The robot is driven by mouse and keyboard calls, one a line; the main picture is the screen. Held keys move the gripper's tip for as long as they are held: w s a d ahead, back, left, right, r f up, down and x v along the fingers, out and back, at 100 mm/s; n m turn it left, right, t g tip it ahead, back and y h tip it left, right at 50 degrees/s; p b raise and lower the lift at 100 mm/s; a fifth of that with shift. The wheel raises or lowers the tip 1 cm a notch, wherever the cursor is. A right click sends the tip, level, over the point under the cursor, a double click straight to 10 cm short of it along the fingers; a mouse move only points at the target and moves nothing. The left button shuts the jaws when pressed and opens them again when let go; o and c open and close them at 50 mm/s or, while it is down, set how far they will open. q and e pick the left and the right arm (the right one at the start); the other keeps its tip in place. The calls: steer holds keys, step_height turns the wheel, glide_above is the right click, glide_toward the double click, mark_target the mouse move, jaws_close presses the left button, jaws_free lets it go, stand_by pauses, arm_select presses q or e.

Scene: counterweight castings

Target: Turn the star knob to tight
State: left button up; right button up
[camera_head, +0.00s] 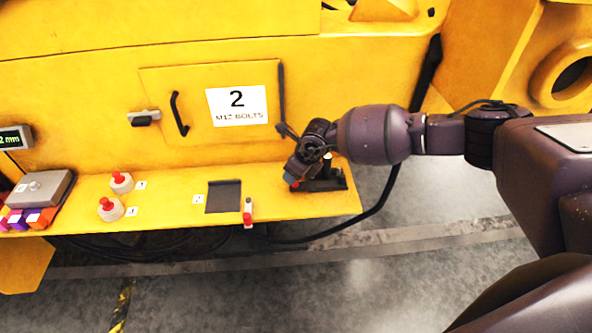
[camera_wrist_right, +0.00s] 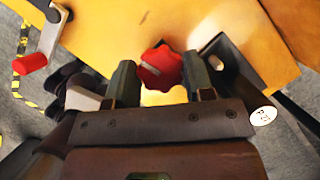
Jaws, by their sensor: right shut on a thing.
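The star knob (camera_wrist_right: 161,68) is red and lobed, with a pale line across its face, in the upper middle of the right wrist view. It stands between the two fingers of my right gripper (camera_wrist_right: 162,82), which is shut on it. In the head view my right gripper (camera_head: 297,174) is at the right end of the yellow shelf, and only a small bit of red shows under it. The rest of the knob is hidden there by the gripper. I cannot read a tight mark. My left gripper is not in view.
A dark fixture (camera_head: 328,180) stands beside the gripper on the yellow shelf (camera_head: 300,207). A red-handled crank (camera_head: 248,213) is at the shelf's front edge. Two red-topped buttons (camera_head: 110,208), a dark square plate (camera_head: 223,197) and a grey box (camera_head: 42,188) lie further left. A "2 M12 BOLTS" door is behind.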

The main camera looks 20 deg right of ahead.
steer(key=m, duration=0.2)
steer(key=m+h+b, duration=0.1)
steer(key=m, duration=0.1)
steer(key=shift+a+f+m+t+h+b, duration=0.1)
steer(key=shift+m+t+h+b, duration=0.2)
steer(key=shift+t, duration=0.1)
steer(key=m+h+b, duration=0.1)
steer(key=m, duration=0.2)
steer(key=shift+m+h, duration=0.3)
steer(key=m+h+b, duration=0.1)
steer(key=m, duration=0.2)
steer(key=shift+a+m, duration=0.1)
steer(key=shift+m, duration=0.2)
steer(key=m+g+h+b, duration=0.1)
steer(key=m, duration=0.3)
steer(key=shift+h, duration=0.3)
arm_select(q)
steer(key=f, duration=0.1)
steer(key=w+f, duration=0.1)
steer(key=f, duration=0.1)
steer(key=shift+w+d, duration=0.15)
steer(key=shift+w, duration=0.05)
arm_select(e)
steer(key=shift+m, duration=0.5)
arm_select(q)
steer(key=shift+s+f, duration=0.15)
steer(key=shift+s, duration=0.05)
arm_select(e)
steer(key=shift+g, duration=0.3)
